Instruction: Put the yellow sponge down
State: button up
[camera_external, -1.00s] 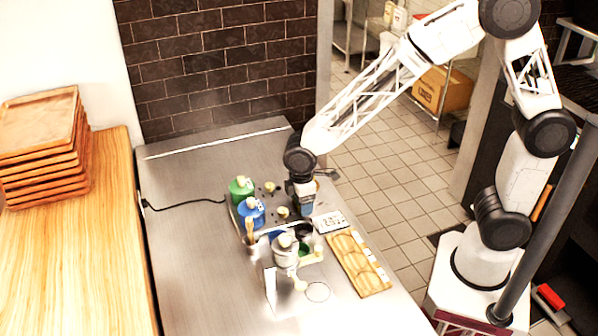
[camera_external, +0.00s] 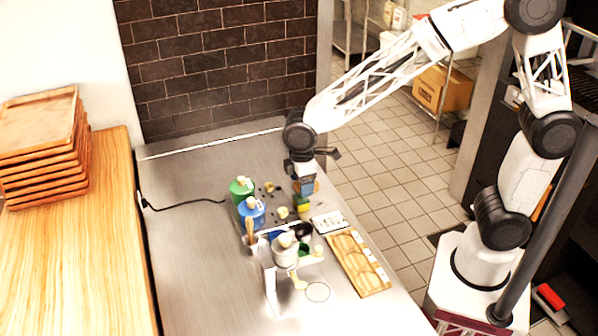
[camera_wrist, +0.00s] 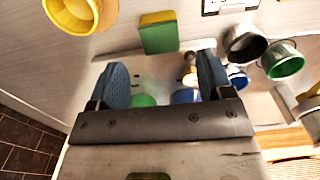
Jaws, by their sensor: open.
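The sponge (camera_external: 303,203), with a yellow and a green layer, sits just below my gripper (camera_external: 306,185) on the steel counter's far right part. In the wrist view the sponge (camera_wrist: 158,36) shows its green face and yellow edge beyond the fingertips, outside the jaws. My gripper (camera_wrist: 163,68) is open, its two blue fingers wide apart with nothing held between them.
A green bottle (camera_external: 240,189) and a blue bottle (camera_external: 251,213) stand left of the sponge. A yellow bowl (camera_wrist: 75,12), a black container (camera_wrist: 244,46) and a green container (camera_wrist: 284,63) are nearby. A wooden board (camera_external: 357,263) lies in front. The counter's left side is clear.

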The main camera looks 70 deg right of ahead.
notch_tip(320, 180, up, 5)
jog(key=shift+f, duration=0.1)
dwell(0.9)
jog(key=s+d+r+m+t, duration=0.1)
jog(key=s+d+r+m, duration=0.55)
jog(key=s+d, duration=0.65)
jog(key=s+d+r+m, duration=0.1)
jog(key=s+d, duration=0.1)
jog(key=s, duration=0.6)
jog(key=s+d+r+m+t, duration=0.1)
jog(key=s+d, duration=0.1)
jog(key=s, duration=0.6)
jog(key=shift+r+m+t, duration=0.15)
jog(key=shift+m+t, duration=0.15)
jog(key=shift+m, duration=0.05)
